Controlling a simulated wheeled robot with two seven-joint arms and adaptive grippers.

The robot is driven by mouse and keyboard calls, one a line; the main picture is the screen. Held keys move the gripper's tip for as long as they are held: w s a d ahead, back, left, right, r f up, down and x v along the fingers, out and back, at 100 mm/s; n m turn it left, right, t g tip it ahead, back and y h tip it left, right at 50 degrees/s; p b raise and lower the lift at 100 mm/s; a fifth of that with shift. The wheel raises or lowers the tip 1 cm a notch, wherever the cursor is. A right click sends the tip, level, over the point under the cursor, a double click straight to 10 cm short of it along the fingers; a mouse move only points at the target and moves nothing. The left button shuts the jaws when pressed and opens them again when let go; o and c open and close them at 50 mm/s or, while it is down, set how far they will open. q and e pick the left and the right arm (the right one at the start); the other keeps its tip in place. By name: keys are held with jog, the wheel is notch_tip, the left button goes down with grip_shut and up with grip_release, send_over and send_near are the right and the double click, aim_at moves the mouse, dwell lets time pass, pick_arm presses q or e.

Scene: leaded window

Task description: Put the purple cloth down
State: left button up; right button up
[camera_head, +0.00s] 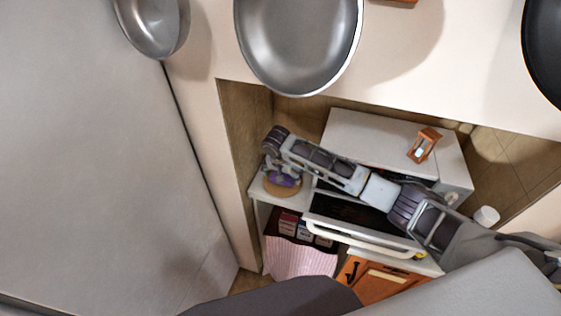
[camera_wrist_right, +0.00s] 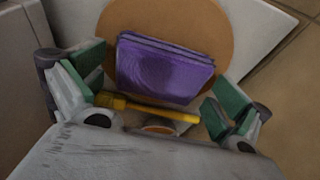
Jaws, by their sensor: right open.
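The purple cloth (camera_head: 284,180) lies folded flat on a round tan wooden board (camera_head: 282,190) at the left end of the counter. In the right wrist view the folded purple cloth (camera_wrist_right: 165,68) rests on the round board (camera_wrist_right: 215,28). My right gripper (camera_head: 279,165) is over the board. Its green-padded fingers (camera_wrist_right: 158,85) are open, one on each side of the cloth, with nothing gripped between them. My left gripper is not in view.
A yellow-handled tool (camera_wrist_right: 150,108) lies by the cloth's near edge. A white oven (camera_head: 370,140) with a small wooden hourglass-like item (camera_head: 423,145) stands right of the board. A pink striped towel (camera_head: 300,258) hangs below. Steel pans (camera_head: 300,40) hang above.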

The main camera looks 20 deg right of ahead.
jog(key=s+b+v, duration=0.1)
jog(key=b+v, duration=0.1)
jog(key=v, duration=1.1)
jog(key=shift+a+r, duration=0.2)
jog(key=shift+s+f, duration=0.1)
dwell(0.5)
